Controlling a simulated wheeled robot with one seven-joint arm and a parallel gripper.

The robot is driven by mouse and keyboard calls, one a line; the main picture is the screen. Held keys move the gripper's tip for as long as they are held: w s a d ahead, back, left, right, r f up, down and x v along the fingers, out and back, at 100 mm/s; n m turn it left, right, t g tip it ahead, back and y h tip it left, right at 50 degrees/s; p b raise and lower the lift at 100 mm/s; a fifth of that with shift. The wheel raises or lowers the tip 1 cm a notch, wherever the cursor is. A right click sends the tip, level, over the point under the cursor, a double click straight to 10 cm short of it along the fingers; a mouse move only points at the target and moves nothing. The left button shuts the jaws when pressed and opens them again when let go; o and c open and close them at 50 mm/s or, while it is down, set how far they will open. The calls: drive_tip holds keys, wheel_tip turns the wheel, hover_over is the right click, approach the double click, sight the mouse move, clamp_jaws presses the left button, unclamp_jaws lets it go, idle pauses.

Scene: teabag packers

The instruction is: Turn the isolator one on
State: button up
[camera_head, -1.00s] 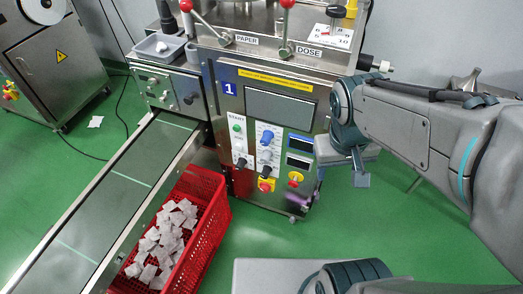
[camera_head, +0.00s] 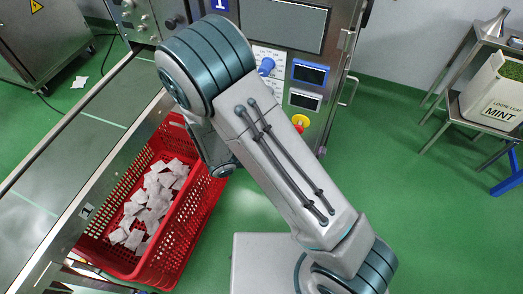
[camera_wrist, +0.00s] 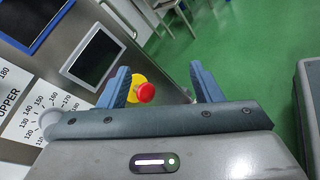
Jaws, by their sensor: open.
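The machine marked 1 (camera_head: 339,62) stands behind my arm in the head view. Its red knob on a yellow base (camera_head: 300,121) shows at the right of my arm, low on the panel. No other red-and-yellow control shows now; my arm covers the lower left of the panel, so the isolator is hidden there. In the wrist view, my gripper (camera_wrist: 163,80) is open and empty. The red knob (camera_wrist: 146,92) appears between its two fingers, closer to the left one, with the yellow base partly behind that finger. I cannot tell the distance, and no contact is visible.
A red crate of teabags (camera_head: 180,240) stands beside the conveyor (camera_head: 70,130), under my arm. A side table (camera_head: 460,112) with a mint box (camera_head: 497,92) stands at the right. Dark displays (camera_head: 309,73) sit above the knob. Green floor is open at the right.

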drive_tip(key=a+f+n+t+y+b, duration=0.35)
drive_tip(key=a+f+n+t, duration=0.2)
drive_tip(key=f, duration=0.45)
drive_tip(key=a+f+n+t+y+b, duration=0.35)
drive_tip(key=a+f+n, duration=0.3)
drive_tip(key=f, duration=0.25)
drive_tip(key=b+x, duration=0.3)
drive_tip(key=x, duration=1.1)
drive_tip(key=shift+a+r+t, duration=0.3)
drive_tip(key=shift+t, duration=0.1)
drive_tip(key=shift+w, duration=0.1)
drive_tip(key=shift+c, duration=0.3)
drive_tip(key=c, duration=0.9)
